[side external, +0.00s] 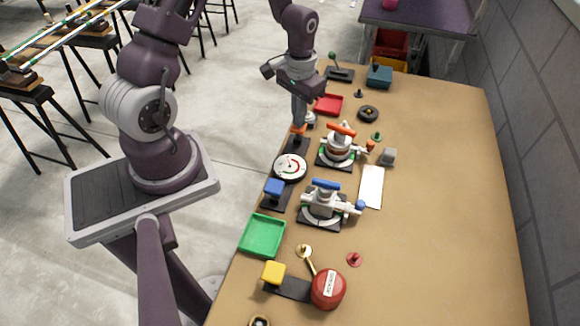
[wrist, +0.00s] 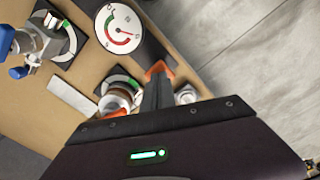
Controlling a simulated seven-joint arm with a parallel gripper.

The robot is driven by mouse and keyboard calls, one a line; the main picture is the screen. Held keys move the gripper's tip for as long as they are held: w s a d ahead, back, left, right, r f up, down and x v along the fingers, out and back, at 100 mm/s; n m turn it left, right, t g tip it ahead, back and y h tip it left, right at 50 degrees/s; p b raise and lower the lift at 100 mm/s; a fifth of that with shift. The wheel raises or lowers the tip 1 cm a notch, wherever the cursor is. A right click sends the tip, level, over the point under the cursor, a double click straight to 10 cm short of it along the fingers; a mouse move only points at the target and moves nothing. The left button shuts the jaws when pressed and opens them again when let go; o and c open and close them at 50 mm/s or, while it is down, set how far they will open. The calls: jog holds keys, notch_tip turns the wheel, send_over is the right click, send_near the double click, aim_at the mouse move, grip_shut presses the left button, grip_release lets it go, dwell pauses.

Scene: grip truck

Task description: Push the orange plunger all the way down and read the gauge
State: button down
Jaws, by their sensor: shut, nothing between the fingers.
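The orange plunger (side external: 299,129) stands at the table's left edge, behind the gauge in the side view; its orange top also shows in the wrist view (wrist: 159,69).
An orange-handled fixture (side external: 341,130) stands close right of the plunger. A red tray (side external: 328,104) lies behind, a green tray (side external: 262,236) in front. The table's right side is clear.

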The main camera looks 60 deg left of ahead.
jog(key=shift+f, duration=1.4)
jog(key=shift+r, duration=2)
jog(key=shift+r, duration=2.5)
jog(key=shift+r, duration=0.1)
